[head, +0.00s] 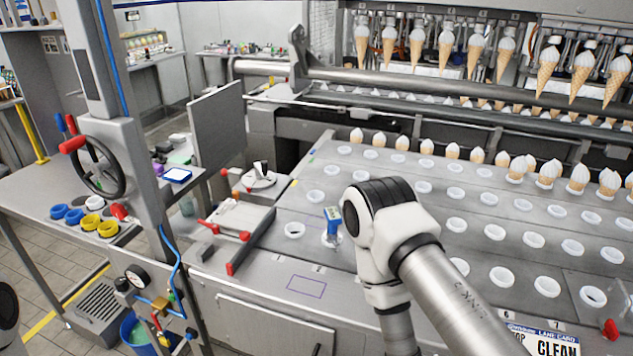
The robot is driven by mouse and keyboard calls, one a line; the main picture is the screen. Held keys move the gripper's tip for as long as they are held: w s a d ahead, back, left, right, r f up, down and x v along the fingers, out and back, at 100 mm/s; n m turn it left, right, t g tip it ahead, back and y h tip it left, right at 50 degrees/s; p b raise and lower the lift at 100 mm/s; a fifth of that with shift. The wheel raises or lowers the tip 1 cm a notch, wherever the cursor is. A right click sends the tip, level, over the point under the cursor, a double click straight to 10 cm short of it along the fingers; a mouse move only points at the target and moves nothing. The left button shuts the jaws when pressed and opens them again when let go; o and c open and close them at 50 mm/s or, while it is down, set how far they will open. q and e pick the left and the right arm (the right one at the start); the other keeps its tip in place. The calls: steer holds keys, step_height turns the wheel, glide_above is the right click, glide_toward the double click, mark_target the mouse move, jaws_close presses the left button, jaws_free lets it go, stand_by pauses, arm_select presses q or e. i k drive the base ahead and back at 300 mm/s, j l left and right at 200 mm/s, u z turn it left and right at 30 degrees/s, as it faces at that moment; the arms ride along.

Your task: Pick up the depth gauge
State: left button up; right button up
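A small device with a blue body and a light display face (332,217), which looks like the depth gauge, stands upright at a white-ringed hole on the metal deck. It is just left of my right arm's white joint. Its lower end sits at the ring; I cannot tell how deep it goes. My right arm comes in from the lower right, bends at that joint, and its far link runs down out of the picture. The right gripper is not in view. My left gripper is not in view either.
Rows of white-ringed holes (294,230) cover the deck, several with cones (547,172) at the back. A purple outlined rectangle (306,286) marks bare deck at the front. A red-handled lever (238,254) and a post with a handwheel (88,166) stand left.

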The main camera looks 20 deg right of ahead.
mark_target(334, 218)
steer(key=z, duration=0.8)
